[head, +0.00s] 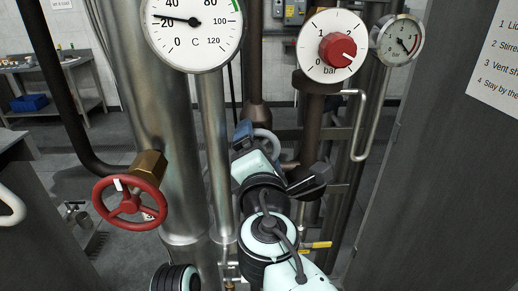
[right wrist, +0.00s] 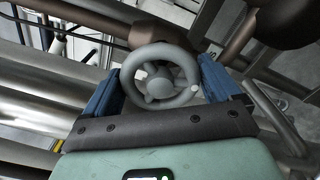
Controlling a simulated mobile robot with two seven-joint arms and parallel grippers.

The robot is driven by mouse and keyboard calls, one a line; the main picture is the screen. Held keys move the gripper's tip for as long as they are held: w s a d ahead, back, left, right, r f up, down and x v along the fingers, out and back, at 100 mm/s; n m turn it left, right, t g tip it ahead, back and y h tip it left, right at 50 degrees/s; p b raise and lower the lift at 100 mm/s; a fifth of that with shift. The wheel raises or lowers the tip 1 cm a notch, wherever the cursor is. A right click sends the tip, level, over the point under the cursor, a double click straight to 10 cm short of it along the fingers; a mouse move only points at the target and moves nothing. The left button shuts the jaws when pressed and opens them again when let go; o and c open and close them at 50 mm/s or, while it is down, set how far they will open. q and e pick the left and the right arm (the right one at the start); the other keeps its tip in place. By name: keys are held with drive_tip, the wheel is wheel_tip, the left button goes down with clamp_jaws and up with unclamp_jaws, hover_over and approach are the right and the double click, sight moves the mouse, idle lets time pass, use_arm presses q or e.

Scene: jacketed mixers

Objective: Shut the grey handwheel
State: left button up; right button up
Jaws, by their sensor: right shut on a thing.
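The grey handwheel (right wrist: 159,82) fills the space between the two blue fingers of my right gripper (right wrist: 158,79) in the right wrist view. The fingers press on opposite sides of its rim, and a small white mark shows on the rim's right side. In the head view, part of the grey handwheel (head: 267,135) shows behind my right gripper (head: 254,139), among the pipes. My wrist and gripper body hide most of it there, and one finger is hidden. My left gripper is out of view.
A red handwheel (head: 130,204) on a brass valve is at the left. A temperature dial (head: 194,25), a red knob (head: 337,50) on a bar scale and a pressure gauge (head: 397,40) are above. Upright steel pipes (head: 180,130) crowd the left, and a dark panel (head: 440,170) bounds the right.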

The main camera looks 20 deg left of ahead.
drive_tip(key=shift+f+m+b, duration=0.2)
drive_tip(key=shift+m+b, duration=1)
drive_tip(key=shift+b, duration=0.2)
drive_tip(key=shift+m+b, duration=0.95)
drive_tip(key=shift+m, duration=0.15)
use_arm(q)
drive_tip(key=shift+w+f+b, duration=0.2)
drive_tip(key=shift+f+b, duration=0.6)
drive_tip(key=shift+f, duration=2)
use_arm(e)
drive_tip(key=shift+r+m, duration=0.1)
drive_tip(key=shift+m, duration=1)
drive_tip(key=o, duration=0.8)
drive_tip(key=shift+c, duration=0.2)
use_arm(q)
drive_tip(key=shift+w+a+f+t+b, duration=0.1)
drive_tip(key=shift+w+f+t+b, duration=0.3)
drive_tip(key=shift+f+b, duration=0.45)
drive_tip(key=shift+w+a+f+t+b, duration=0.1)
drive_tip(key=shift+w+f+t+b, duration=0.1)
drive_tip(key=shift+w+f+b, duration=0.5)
use_arm(e)
drive_tip(key=v, duration=1.3)
drive_tip(key=shift+s, duration=0.2)
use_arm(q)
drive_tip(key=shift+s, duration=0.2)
use_arm(e)
drive_tip(key=shift+d, duration=0.15)
